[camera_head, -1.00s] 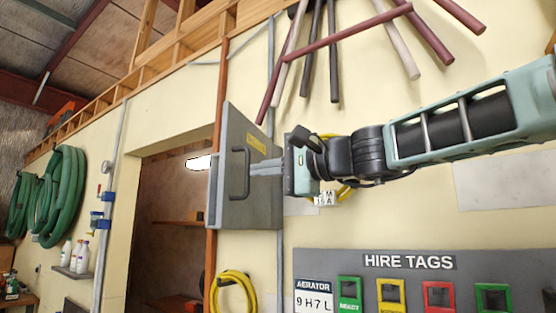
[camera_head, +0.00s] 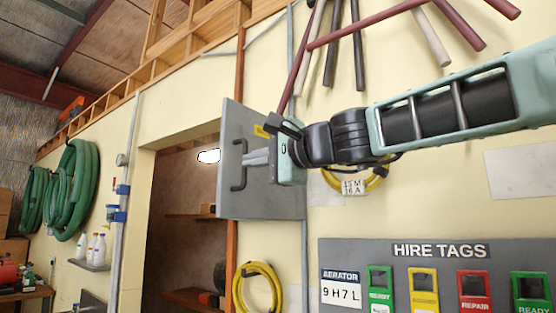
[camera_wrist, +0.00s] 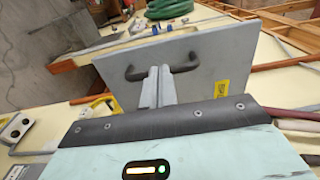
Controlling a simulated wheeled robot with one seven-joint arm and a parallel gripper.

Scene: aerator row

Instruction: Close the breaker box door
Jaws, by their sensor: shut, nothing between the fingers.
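The breaker box door (camera_head: 270,195) is a grey panel with a black handle (camera_head: 238,165) and a yellow label. It stands out from the cream wall at an angle in the head view. My gripper (camera_head: 246,158) is shut and empty, with its fingers pointing at the door's face just right of the handle. In the wrist view the door (camera_wrist: 205,68) lies ahead, and the fingertips (camera_wrist: 158,70) overlap the handle (camera_wrist: 145,68) in the picture. I cannot tell whether they touch the door or handle. The inside of the breaker box is hidden.
A hire tags board (camera_head: 400,250) with coloured tags hangs on the wall at lower right. Yellow hose coils (camera_head: 258,290) hang below the door. Handles of several tools (camera_head: 430,35) hang above my arm. A doorway (camera_head: 185,180) opens to the left, with green hoses (camera_head: 75,190) beyond.

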